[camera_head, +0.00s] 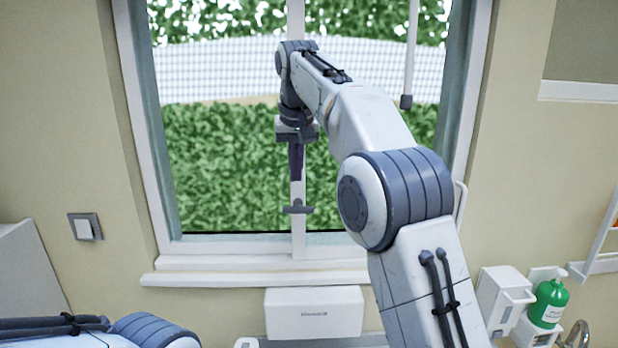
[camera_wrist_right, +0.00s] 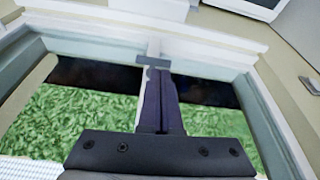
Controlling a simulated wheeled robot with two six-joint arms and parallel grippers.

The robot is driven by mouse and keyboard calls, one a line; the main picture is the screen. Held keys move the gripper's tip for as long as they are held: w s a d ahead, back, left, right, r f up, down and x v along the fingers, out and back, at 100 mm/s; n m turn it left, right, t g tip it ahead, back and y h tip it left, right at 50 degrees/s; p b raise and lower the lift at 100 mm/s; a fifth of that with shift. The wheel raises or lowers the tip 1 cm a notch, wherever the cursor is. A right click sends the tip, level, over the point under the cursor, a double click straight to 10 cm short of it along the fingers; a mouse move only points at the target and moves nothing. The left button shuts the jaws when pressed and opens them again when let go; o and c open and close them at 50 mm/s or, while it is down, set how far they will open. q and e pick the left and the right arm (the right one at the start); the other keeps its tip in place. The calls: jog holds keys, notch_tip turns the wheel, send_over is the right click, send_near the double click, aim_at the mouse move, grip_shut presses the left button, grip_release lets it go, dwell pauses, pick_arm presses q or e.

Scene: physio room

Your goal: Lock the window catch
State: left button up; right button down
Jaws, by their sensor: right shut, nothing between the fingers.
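The window catch (camera_head: 298,210) is a small dark grey bar lying crosswise on the white middle upright of the window (camera_head: 298,238). It also shows in the wrist view (camera_wrist_right: 153,60), just past my fingertips. My right gripper (camera_head: 297,178) hangs in front of the upright, fingers pointing down, slightly above the catch in the head view. Its dark fingers (camera_wrist_right: 160,72) are shut together and hold nothing. The tips are very close to the catch; I cannot tell whether they touch it. Part of my left arm shows at the bottom left; its gripper is out of view.
A white sill (camera_head: 210,279) runs below the window, with a white box (camera_head: 313,312) under it. A wand (camera_head: 407,100) hangs at the upper right. A light switch (camera_head: 84,227) is left of the window; a green soap bottle (camera_head: 548,302) stands at the lower right.

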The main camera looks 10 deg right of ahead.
pick_arm(q)
notch_tip(320, 180, up, 2)
jog(key=shift+p, duration=0.55)
pick_arm(e)
jog(key=shift+m, duration=0.7)
jog(key=d+r, duration=0.1)
jog(key=w+d+r, duration=0.1)
jog(key=d+r, duration=0.1)
jog(key=d, duration=0.1)
jog(key=shift+w+r, duration=0.25)
jog(key=shift+w, duration=0.15)
jog(key=b, duration=0.3)
send_over(298, 207)
jog(key=s+d, duration=0.2)
jog(key=d, duration=0.1)
notch_tip(298, 207, down, 11)
pick_arm(q)
jog(key=shift+f+p, duration=0.35)
jog(key=shift+f, duration=0.8)
pick_arm(e)
jog(key=shift+x, duration=1.1)
pick_arm(q)
jog(key=shift+f, duration=0.1)
pick_arm(e)
jog(key=shift+s+f, duration=0.1)
